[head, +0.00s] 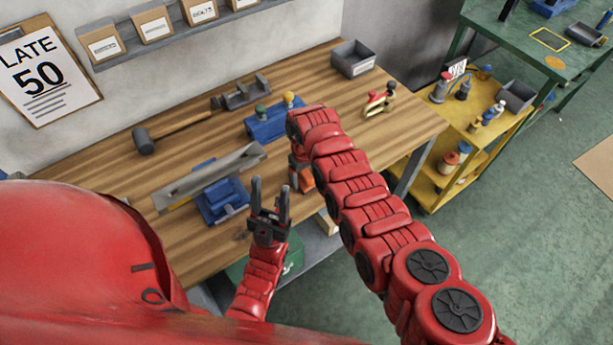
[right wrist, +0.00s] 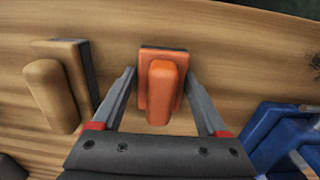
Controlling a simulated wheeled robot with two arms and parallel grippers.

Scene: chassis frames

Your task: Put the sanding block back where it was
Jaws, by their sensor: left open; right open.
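An orange block with a raised grip and a dark base (right wrist: 161,90) lies on the bench, seen in the right wrist view. In the head view a bit of its orange side (head: 307,181) shows beside my right arm. My right gripper (right wrist: 161,73) is open, with one finger on each side of the orange block and gaps to both. In the head view my right arm mostly hides this gripper. A similar tan block with a dark base (right wrist: 62,88) lies to the left in the right wrist view. My left gripper (head: 270,196) is open and empty near the bench's front edge.
A blue vise (head: 222,200) and a long grey metal bar (head: 210,177) lie left of my grippers. A yellow cart (head: 480,120) stands right.

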